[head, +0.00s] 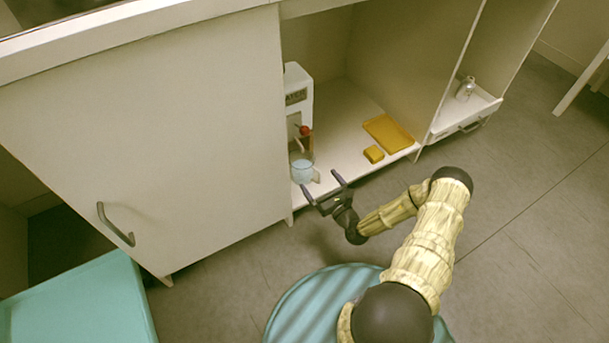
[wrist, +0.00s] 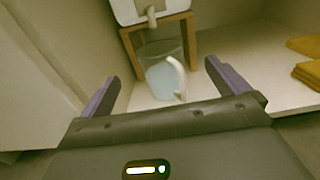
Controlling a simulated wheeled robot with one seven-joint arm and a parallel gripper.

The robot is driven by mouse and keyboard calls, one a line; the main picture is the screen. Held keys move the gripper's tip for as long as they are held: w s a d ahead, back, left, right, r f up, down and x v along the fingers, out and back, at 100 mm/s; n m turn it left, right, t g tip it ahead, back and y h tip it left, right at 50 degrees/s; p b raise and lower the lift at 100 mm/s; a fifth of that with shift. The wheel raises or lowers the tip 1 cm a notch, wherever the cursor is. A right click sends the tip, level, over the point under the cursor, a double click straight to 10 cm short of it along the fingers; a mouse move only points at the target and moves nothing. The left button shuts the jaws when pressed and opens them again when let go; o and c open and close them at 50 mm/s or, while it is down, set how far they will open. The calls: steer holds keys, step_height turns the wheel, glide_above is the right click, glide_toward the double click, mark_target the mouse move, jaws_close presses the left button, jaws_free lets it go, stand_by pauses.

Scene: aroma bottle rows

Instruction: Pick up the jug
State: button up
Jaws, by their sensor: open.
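The jug (head: 302,170) is clear, with pale blue water in it and a light handle. It stands upright on the cabinet's low shelf, under the spout of a white water dispenser (head: 298,88). In the wrist view the jug (wrist: 161,75) is ahead, between the line of my two fingers, with its handle (wrist: 177,78) turned to the right and toward me. My gripper (head: 324,187) is open and empty at the shelf's front edge, just short of the jug. Its purple-lined fingers (wrist: 162,82) also show in the wrist view. They do not appear to touch the jug.
A yellow tray (head: 388,132) and a small yellow block (head: 374,154) lie on the shelf to the right. A wooden stand (wrist: 192,45) frames the jug. A closed cabinet front (head: 150,130) is at left. A small bottle (head: 465,88) sits in the right compartment.

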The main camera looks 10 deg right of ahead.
mark_target(308, 168)
steer(key=x, duration=0.1)
steer(key=b+x, duration=0.1)
steer(key=shift+w+a+f, duration=0.15)
steer(key=shift+w+f, duration=0.05)
steer(key=shift+w, duration=0.2)
steer(key=shift+w+a+r, duration=0.1)
steer(key=shift+w+r, duration=0.1)
steer(key=shift+w, duration=0.25)
steer(key=shift+w+a+f+b, duration=0.4)
steer(key=shift+w+b, duration=0.25)
steer(key=shift+b, duration=0.55)
steer(key=b+x, duration=0.2)
steer(key=shift+w+a, duration=0.15)
steer(key=shift+w, duration=0.2)
steer(key=shift+w+a+r+b, duration=0.15)
steer(key=shift+w+b, duration=0.25)
steer(key=shift+w, duration=0.05)
